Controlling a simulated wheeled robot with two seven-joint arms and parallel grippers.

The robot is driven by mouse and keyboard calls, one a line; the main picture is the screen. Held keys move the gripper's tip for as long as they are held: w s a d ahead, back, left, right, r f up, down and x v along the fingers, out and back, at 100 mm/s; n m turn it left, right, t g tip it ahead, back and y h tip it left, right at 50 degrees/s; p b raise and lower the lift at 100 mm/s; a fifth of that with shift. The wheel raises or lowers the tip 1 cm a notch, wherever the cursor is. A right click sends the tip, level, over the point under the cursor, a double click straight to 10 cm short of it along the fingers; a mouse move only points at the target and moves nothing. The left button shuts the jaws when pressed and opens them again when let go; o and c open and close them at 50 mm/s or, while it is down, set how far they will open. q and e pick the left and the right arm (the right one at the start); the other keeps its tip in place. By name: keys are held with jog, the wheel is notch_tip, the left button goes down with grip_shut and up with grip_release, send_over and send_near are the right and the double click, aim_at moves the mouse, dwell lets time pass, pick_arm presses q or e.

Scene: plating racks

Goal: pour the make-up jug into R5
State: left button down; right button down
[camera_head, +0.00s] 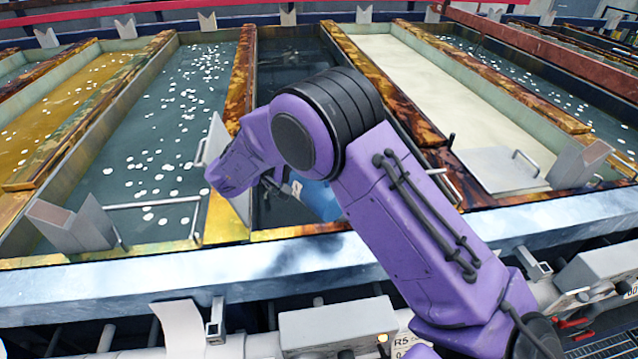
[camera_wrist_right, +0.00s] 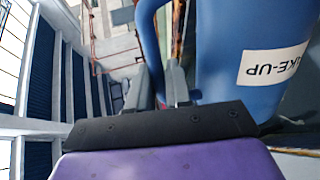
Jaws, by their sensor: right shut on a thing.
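The blue make-up jug (camera_head: 322,201) shows partly behind my right arm in the head view, over the near end of the dark middle tank (camera_head: 292,62). In the right wrist view the jug (camera_wrist_right: 222,75) fills the right side, with a white MAKE-UP label. My right gripper (camera_wrist_right: 163,80) is shut on the jug's blue handle. The jug's mouth is hidden, so I cannot tell its tilt or whether liquid is flowing. An R5 label (camera_head: 403,342) is on the front rail below the middle tank. My left gripper is not in view.
A tank with floating white pieces (camera_head: 150,150) lies to the left and a cream-coloured tank (camera_head: 430,85) to the right. Rusty walls (camera_head: 241,85) divide them. A pale lid with a handle (camera_head: 500,170) sits at the cream tank's near end. A metal rim (camera_head: 150,275) runs along the front.

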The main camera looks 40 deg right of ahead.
jog(key=shift+s+d+r+m+t, duration=0.1)
jog(key=shift+s+r+m+t, duration=0.1)
jog(key=shift+s+m, duration=0.4)
jog(key=shift+s+a+r+m+t, duration=0.15)
jog(key=shift+s+m, duration=0.25)
jog(key=shift+s, duration=0.3)
jog(key=shift+s+d+r+m+t, duration=0.15)
jog(key=shift+s+r+m, duration=0.05)
jog(key=shift+s+m, duration=0.4)
jog(key=shift+s, duration=0.1)
jog(key=shift+s+r+m+t, duration=0.25)
jog(key=shift+s+r+m, duration=0.05)
jog(key=shift+s+m, duration=0.4)
jog(key=shift+s+r+m+t, duration=0.3)
jog(key=shift+s+m, duration=0.3)
jog(key=shift+s, duration=0.2)
